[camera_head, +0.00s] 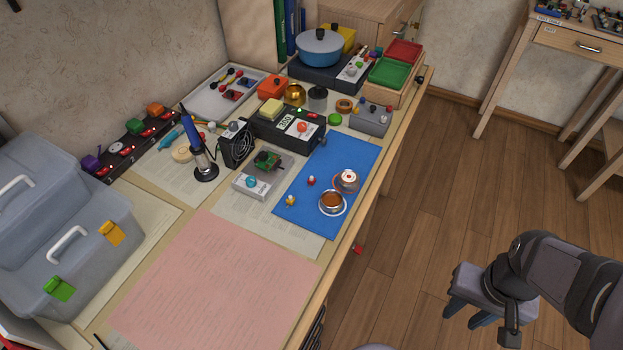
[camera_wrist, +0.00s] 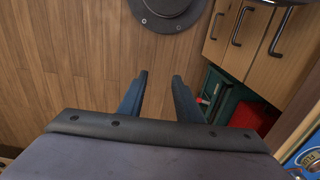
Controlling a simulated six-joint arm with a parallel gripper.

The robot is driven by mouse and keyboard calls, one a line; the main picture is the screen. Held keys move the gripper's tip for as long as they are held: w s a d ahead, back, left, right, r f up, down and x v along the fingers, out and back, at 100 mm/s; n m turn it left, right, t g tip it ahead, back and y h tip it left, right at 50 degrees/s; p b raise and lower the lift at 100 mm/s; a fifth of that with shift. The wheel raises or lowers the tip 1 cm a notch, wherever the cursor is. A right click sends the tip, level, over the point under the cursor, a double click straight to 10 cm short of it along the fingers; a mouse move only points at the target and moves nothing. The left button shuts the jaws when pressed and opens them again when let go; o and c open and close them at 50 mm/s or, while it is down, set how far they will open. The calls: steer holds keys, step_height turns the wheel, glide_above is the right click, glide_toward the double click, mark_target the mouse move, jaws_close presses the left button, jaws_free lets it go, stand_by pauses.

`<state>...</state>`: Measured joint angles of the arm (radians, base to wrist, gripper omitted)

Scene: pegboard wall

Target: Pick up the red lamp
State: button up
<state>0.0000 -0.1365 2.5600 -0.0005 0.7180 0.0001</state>
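A small red lamp (camera_head: 311,181) with a pale base stands on the blue mat (camera_head: 338,158) near the front edge of the desk. A similar small yellow lamp (camera_head: 290,201) stands to its lower left. My gripper (camera_head: 468,314) is off the desk, over the wooden floor at the lower right, far from the red lamp. In the wrist view my gripper (camera_wrist: 159,78) has its two fingers apart, with only floor between them. The red lamp cannot be made out in the wrist view.
A pink sheet (camera_head: 215,285) leaves clear room. Drawers (camera_wrist: 244,40) show in the wrist view.

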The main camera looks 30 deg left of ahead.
steer(key=shift+o, duration=0.4)
steer(key=w+a+r+m+p, duration=0.45)
steer(key=w+a+r, duration=0.2)
steer(key=w, duration=0.25)
steer(key=m+p, duration=1.1)
steer(key=m, duration=0.3)
glide_toward(312, 180)
steer(key=shift+w+f+n, duration=0.25)
steer(key=shift+w+f, duration=0.1)
steer(key=shift+w, duration=0.15)
steer(key=shift+s+f+p, duration=0.15)
steer(key=shift+f+p, duration=0.55)
steer(key=shift+f, duration=1.15)
steer(key=shift+s+f+p, duration=0.15)
steer(key=shift+f+p, duration=0.5)
steer(key=shift+f, duration=1.15)
jaws_close()
